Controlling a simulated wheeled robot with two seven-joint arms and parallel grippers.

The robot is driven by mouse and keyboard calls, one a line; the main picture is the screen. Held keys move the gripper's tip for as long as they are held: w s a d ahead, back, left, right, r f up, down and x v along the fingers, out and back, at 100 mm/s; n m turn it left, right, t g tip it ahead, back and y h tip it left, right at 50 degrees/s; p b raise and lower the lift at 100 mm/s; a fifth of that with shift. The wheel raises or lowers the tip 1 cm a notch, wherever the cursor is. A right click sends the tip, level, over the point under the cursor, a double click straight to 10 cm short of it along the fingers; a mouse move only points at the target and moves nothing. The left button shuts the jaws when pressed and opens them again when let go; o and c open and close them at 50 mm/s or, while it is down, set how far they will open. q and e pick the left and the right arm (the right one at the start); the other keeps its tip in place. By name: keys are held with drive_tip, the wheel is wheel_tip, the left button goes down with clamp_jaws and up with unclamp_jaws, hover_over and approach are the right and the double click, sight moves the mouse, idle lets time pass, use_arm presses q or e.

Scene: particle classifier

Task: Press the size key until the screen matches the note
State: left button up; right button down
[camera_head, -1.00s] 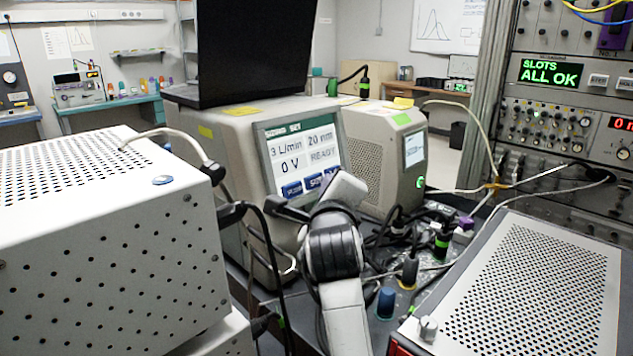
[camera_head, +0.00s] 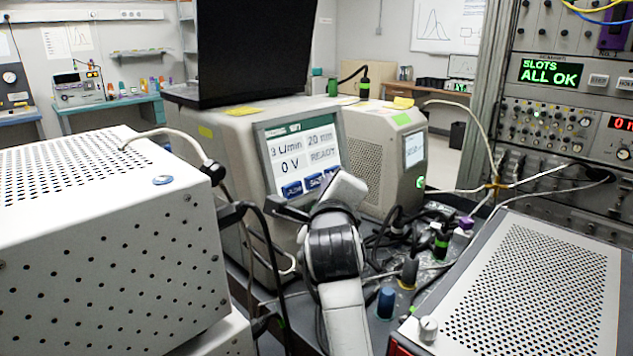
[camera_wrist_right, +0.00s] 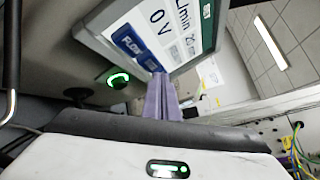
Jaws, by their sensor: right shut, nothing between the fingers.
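The tilted screen (camera_head: 303,150) stands left of centre in the head view. It reads 3 L/min, 20 nm, 0 V and READY. A row of blue keys lies along its lower edge; the flow key (camera_wrist_right: 138,48) is readable in the right wrist view, and the size key (camera_head: 313,181) is the middle one in the head view. My right gripper (camera_wrist_right: 162,95) is shut and empty, its purple fingertips close to the key row; I cannot tell whether they touch. My right wrist partly covers the keys in the head view. My left gripper is out of view. Yellow notes (camera_head: 242,111) show no readable writing.
A perforated white box (camera_head: 110,250) fills the left. Another perforated box (camera_head: 530,290) is at the lower right.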

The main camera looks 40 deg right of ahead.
drive_tip(key=shift+w, duration=0.15)
drive_tip(key=shift+w+f, duration=0.1)
drive_tip(key=shift+w, duration=0.2)
drive_tip(key=shift+w+a+f, duration=0.15)
drive_tip(key=shift+w+f, duration=0.05)
drive_tip(key=shift+w, duration=0.6)
idle(1.1)
drive_tip(key=shift+s, duration=0.1)
drive_tip(key=shift+s+r+p, duration=0.25)
drive_tip(key=shift+s+p, duration=0.55)
drive_tip(key=shift+s, duration=0.3)
